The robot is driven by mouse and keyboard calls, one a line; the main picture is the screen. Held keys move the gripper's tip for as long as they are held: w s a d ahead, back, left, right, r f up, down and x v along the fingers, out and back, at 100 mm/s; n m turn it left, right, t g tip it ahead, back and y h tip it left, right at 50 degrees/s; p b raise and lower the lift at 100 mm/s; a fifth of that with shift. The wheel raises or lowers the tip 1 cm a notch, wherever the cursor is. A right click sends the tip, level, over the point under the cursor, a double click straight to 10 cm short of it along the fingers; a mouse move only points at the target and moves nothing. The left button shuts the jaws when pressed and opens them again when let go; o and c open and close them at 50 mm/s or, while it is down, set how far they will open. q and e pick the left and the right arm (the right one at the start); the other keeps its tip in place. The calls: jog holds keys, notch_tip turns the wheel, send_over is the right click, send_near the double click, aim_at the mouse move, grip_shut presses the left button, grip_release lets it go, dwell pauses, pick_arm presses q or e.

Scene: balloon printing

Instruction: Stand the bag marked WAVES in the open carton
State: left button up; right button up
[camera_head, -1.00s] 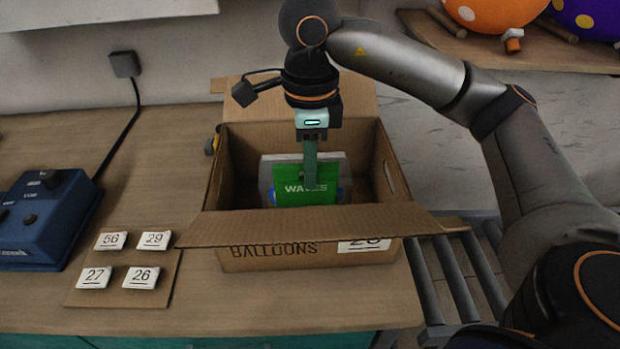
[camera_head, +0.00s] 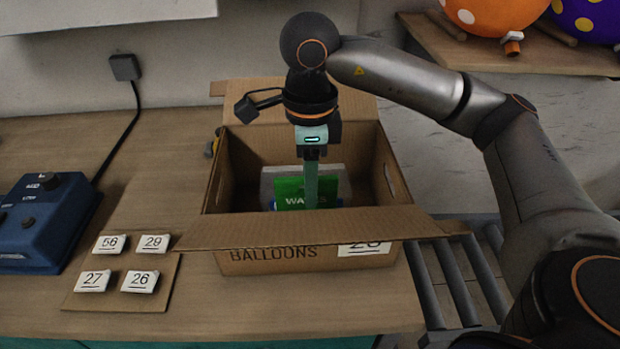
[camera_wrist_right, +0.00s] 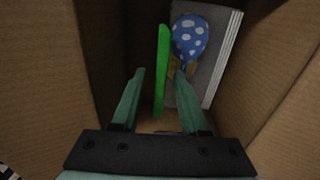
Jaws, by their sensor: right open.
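The green bag marked WAVES (camera_head: 290,194) stands roughly upright inside the open carton (camera_head: 270,228), its lower part hidden by the carton's front flap. My right gripper (camera_head: 312,200) reaches straight down into the carton at the bag. In the right wrist view the gripper (camera_wrist_right: 160,74) is open, with the bag's thin green edge (camera_wrist_right: 162,60) between its fingers and a visible gap on each side. A grey pack with a blue, white-spotted balloon picture (camera_wrist_right: 190,38) is just beside the green edge. My left gripper is out of view.
The carton's walls rise close around the gripper. Number cards (camera_head: 140,281) lie on a board to its left, with a blue device (camera_head: 45,222) farther left. A roller conveyor (camera_head: 455,285) is at the right. Balloons (camera_head: 495,14) sit on a shelf behind.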

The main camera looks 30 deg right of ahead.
jog(key=shift+r, duration=0.2)
pick_arm(q)
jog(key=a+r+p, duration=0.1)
jog(key=p, duration=0.1)
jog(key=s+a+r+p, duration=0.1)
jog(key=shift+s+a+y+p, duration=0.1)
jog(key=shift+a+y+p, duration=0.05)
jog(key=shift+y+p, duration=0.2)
pick_arm(e)
notch_tip(320, 180, up, 12)
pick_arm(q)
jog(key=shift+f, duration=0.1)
pick_arm(e)
jog(key=shift+f, duration=0.1)
